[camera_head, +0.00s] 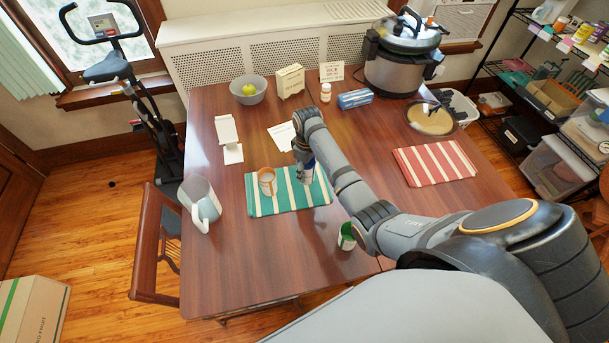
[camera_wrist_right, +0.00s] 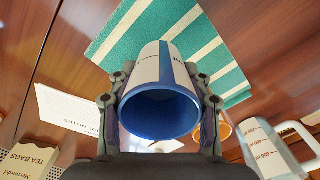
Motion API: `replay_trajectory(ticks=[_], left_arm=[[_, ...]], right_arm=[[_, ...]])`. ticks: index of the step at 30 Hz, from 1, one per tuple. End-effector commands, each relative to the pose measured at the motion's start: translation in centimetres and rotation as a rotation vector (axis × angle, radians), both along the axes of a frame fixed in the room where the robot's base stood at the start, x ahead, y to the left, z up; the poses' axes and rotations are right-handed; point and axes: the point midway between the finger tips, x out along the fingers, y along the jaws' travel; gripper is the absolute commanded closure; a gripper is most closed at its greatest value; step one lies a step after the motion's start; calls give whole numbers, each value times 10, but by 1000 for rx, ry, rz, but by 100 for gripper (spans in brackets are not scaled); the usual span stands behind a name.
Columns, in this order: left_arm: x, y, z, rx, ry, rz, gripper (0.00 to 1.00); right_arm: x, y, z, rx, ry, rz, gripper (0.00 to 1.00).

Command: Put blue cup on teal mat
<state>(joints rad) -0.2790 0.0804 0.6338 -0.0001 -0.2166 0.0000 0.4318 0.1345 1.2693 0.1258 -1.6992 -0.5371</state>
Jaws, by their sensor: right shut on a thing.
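The teal mat (camera_head: 290,203) with cream stripes lies on the table's near left part; it also shows in the right wrist view (camera_wrist_right: 115,45). The blue cup (camera_wrist_right: 160,105), white outside with a blue stripe and blue inside, is between the fingers of my right gripper (camera_wrist_right: 160,112). In the head view my right gripper (camera_head: 304,158) is at the mat's right back part, shut on the cup (camera_head: 306,173), which is partly hidden by the fingers. I cannot tell whether the cup's base touches the mat. My left gripper is not in view.
An orange and white cup (camera_head: 267,181) stands on the mat's left half. A measuring jug (camera_head: 200,203) stands left of the mat. A green cup (camera_head: 347,236) is beside my forearm. A red striped mat (camera_head: 435,163) lies right. Boxes, a bowl (camera_head: 248,90) and a cooker (camera_head: 398,65) stand behind.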

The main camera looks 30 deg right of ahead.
Motion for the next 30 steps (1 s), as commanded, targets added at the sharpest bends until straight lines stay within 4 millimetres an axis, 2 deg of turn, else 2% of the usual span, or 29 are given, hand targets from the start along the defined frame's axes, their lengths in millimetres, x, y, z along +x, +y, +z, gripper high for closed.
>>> replay_trajectory(ticks=[3, 9, 15, 22, 26, 27, 30], left_arm=[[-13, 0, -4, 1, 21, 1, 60], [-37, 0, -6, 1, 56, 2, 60], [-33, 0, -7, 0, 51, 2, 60], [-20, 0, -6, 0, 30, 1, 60], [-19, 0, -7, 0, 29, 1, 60], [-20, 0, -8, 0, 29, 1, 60], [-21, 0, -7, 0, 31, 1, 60]], right_arm=[[9, -1, -11, 0, 1, 0, 86], [13, -2, -16, 0, 1, 0, 86], [14, -2, -46, 1, 3, -1, 86], [14, -2, -48, 1, 0, 0, 86], [14, -2, -51, 1, 0, 0, 86], [14, -2, -52, 0, 1, 0, 49], [14, -2, -51, 0, 1, 0, 35]])
